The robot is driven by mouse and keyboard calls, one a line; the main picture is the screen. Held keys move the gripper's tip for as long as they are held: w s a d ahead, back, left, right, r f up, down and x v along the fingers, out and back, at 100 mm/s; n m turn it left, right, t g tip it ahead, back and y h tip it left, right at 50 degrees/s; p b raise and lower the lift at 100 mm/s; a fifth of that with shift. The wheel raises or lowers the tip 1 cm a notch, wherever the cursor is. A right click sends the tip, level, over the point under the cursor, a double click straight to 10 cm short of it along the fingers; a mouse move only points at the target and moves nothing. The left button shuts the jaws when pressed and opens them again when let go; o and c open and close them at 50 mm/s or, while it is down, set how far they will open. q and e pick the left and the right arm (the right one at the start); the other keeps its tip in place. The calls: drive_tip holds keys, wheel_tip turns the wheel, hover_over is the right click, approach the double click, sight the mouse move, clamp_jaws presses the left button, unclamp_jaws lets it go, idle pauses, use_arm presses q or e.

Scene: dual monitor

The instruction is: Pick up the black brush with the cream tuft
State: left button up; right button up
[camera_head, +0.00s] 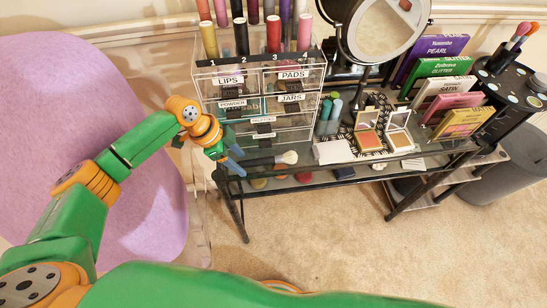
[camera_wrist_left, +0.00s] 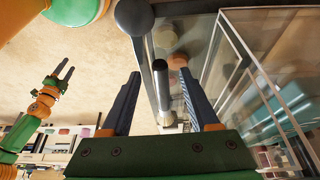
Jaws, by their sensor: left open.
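The black brush with the cream tuft (camera_head: 289,157) lies on the glass table in front of the clear drawer organizer, its dark handle pointing left toward my left gripper (camera_head: 231,162). The left gripper is open and empty, close to the handle end. In the left wrist view, its two blue-grey fingers (camera_wrist_left: 163,105) stand wide apart. A dark-ended rod that looks like the brush (camera_wrist_left: 161,82) shows between them; contact cannot be told. My right gripper (camera_wrist_left: 65,70) shows small at the left of that view, its fingers apart.
The clear organizer (camera_head: 212,103) stands right behind the brush. A white block (camera_head: 334,151), open compacts (camera_head: 369,141) and a round mirror (camera_head: 384,30) are to its right. The glass table's front edge is close to the brush. A purple chair (camera_head: 75,110) stands at left.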

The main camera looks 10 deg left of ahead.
use_arm(q)
drive_tip(key=shift+f, duration=0.3)
clamp_jaws()
drive_tip(key=shift+r, duration=0.15)
drive_tip(key=shift+w+r, duration=0.1)
drive_tip(key=shift+r, duration=0.25)
drive_tip(key=s+a+r, duration=0.2)
drive_tip(key=s+r, duration=1)
drive_tip(key=s, duration=0.2)
drive_tip(key=shift+a+b, duration=0.25)
drive_tip(key=shift+b, duration=0.05)
